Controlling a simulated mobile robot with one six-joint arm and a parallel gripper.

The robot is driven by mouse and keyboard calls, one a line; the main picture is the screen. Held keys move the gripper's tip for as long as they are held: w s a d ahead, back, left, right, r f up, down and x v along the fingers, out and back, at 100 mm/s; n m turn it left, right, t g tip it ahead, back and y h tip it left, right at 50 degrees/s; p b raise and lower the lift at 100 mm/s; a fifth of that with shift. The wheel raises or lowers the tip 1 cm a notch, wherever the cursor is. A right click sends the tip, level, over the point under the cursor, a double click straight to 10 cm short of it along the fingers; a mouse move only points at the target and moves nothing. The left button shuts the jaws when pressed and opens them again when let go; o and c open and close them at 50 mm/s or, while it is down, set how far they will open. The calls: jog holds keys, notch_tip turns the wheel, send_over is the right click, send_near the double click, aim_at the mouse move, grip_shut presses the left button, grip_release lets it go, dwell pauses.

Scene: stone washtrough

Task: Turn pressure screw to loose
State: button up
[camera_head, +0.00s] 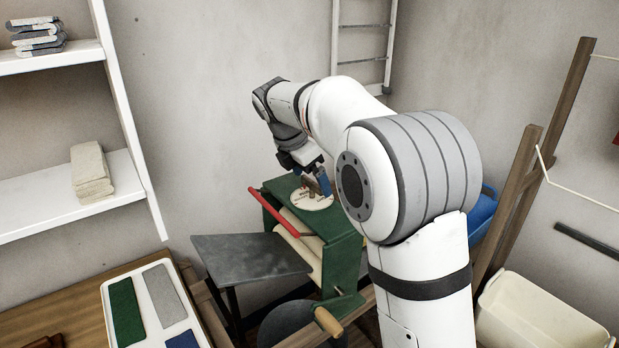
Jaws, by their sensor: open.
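The green wringer (343,258) stands against the wall with cream rollers (299,238) and a red bar (274,213) across its front. A round white dial plate (301,202) lies on its top, with dark marks too small to read. A small brown piece (309,188) stands over the plate, apparently the pressure screw's handle. My gripper (316,183) is open, pointing down at the plate from above. One blue-tipped finger shows right of the brown piece. I cannot tell whether they touch. My arm hides part of the wringer's right side.
A grey board (250,258) sticks out left of the wringer. A crank with a wooden handle (328,322) hangs at its front. A white tray (113,319) with coloured pads lies on the wooden table (60,312). A cream tub (540,320) and wooden rack (512,200) stand right.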

jog(key=shift+d+f, duration=0.1)
jog(key=shift+f, duration=0.15)
